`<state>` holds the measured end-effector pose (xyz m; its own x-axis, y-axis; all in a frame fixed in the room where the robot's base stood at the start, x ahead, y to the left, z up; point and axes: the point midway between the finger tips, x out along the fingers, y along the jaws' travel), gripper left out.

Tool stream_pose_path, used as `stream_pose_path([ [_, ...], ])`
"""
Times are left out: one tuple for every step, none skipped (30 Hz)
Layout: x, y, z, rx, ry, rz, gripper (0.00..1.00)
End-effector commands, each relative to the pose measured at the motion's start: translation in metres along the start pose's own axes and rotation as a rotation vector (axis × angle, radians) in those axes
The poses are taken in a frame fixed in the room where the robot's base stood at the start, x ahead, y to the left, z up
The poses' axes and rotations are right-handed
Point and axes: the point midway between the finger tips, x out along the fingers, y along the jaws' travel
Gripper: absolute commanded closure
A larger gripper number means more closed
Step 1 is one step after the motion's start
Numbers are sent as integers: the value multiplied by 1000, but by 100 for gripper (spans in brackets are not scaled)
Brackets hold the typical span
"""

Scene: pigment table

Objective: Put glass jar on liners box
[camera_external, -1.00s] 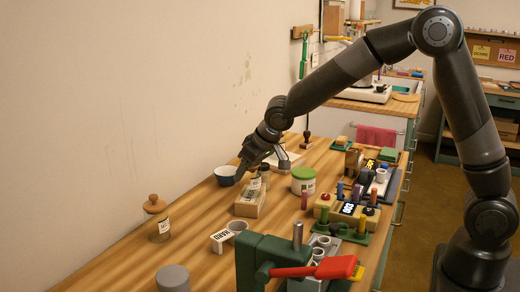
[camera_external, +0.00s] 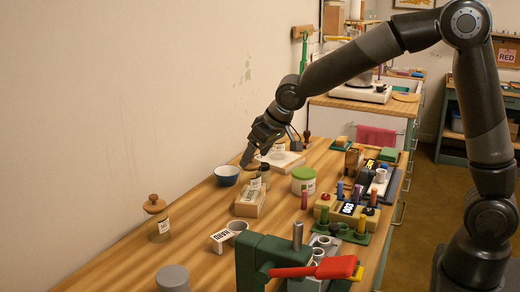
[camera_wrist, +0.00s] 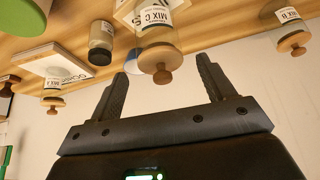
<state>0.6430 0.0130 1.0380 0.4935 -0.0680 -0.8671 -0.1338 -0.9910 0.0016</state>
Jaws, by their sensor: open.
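A glass jar with a wooden knob lid, labelled MIX C (camera_wrist: 157,33), shows between my fingers in the wrist view. In the external view this jar (camera_external: 256,183) stands upright at the far end of the small tan box (camera_external: 248,204), likely the liners box. I cannot tell whether it rests on the box or just behind it. My gripper (camera_external: 246,162) is open and empty just above the jar's lid, with both fingers apart in the wrist view (camera_wrist: 162,70). A similar jar, MIX B (camera_wrist: 290,25), stands alone at left in the external view (camera_external: 160,228).
A blue bowl (camera_external: 226,176) stands left of the jar and a small dark-capped bottle (camera_external: 265,173) right of it. A white board (camera_external: 290,161) with another jar (camera_external: 277,152) lies behind. A green-lidded pot (camera_external: 304,181) and racks crowd the right. The table's left front is mostly bare.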

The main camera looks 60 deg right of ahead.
Motion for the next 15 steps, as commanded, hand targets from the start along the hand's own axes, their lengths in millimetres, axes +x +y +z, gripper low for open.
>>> stream_pose_path([
  [-12, 0, -1, 0, 3, 0, 25],
  [-17, 0, -1, 1, 3, 0, 25],
  [-24, 0, -1, 1, 4, 0, 25],
  [-29, 0, -1, 0, 2, 0, 25],
  [-34, 0, -1, 0, 3, 0, 25],
  [-39, 0, -1, 0, 3, 0, 25],
  [-43, 0, -1, 0, 2, 0, 25],
  [-46, 0, 0, 0, 1, 0, 25],
  [-50, 0, 0, 0, 1, 0, 25],
  [-52, 0, 0, 0, 1, 0, 25],
  [-54, 0, 0, 0, 1, 0, 25],
  [-56, 0, 0, 0, 1, 0, 25],
  [-58, 0, 1, -1, 0, 1, 25],
  [-61, 1, 2, -2, 1, 1, 25],
  [-67, 2, 5, -3, 1, 3, 25],
])
